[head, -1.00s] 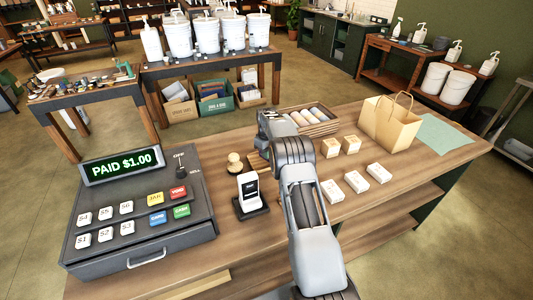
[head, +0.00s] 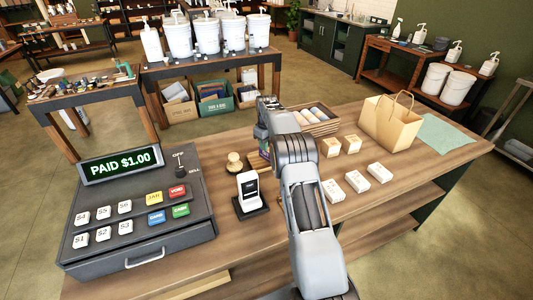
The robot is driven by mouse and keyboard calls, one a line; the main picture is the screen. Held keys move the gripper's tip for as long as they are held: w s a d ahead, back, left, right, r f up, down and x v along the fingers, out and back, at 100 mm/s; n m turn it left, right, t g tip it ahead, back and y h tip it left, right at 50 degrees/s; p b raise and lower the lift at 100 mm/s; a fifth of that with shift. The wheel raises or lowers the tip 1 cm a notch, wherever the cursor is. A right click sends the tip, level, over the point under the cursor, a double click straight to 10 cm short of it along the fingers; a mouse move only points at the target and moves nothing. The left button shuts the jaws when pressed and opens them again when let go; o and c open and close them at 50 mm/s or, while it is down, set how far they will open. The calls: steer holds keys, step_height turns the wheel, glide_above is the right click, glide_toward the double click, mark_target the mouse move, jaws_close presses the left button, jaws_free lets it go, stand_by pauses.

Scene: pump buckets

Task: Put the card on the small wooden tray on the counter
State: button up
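The small wooden tray (head: 257,162) appears as a brown patch on the counter (head: 232,243), just left of my arm and mostly hidden by it. I cannot make out the card for certain; a small dark reddish patch shows at the tray, beside my arm. My gripper (head: 268,104) is at the far end of my arm, above the counter's back edge and left of the crate. Its fingers are too small and hidden to tell whether they are open or hold anything.
The cash register (head: 140,205) reads "PAID $1.00". A card reader (head: 249,190) and a wooden stamp (head: 234,162) stand left of my arm. A crate of rolls (head: 318,120), small boxes (head: 352,144), white cartons (head: 357,181) and a paper bag (head: 390,122) lie to the right.

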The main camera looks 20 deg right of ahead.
steer(key=s+a+r, duration=0.2)
steer(key=r, duration=0.5)
steer(key=s+a+r, duration=0.1)
steer(key=s+r, duration=0.1)
steer(key=r, duration=0.5)
steer(key=s+a+r+m+t, duration=0.1)
steer(key=s+a+r, duration=0.2)
steer(key=s, duration=0.2)
steer(key=s+a+r+m+t, duration=0.1)
steer(key=s+a+r, duration=0.2)
steer(key=s, duration=0.2)
steer(key=s+a+f+m+t, duration=0.1)
steer(key=s+a+f, duration=0.1)
steer(key=s, duration=0.8)
steer(key=s+a+f+m+t, duration=0.1)
steer(key=s+a+f, duration=0.2)
steer(key=s, duration=0.8)
steer(key=shift+s+f+t, duration=0.25)
steer(key=shift+f+t, duration=0.05)
steer(key=shift+f, duration=0.55)
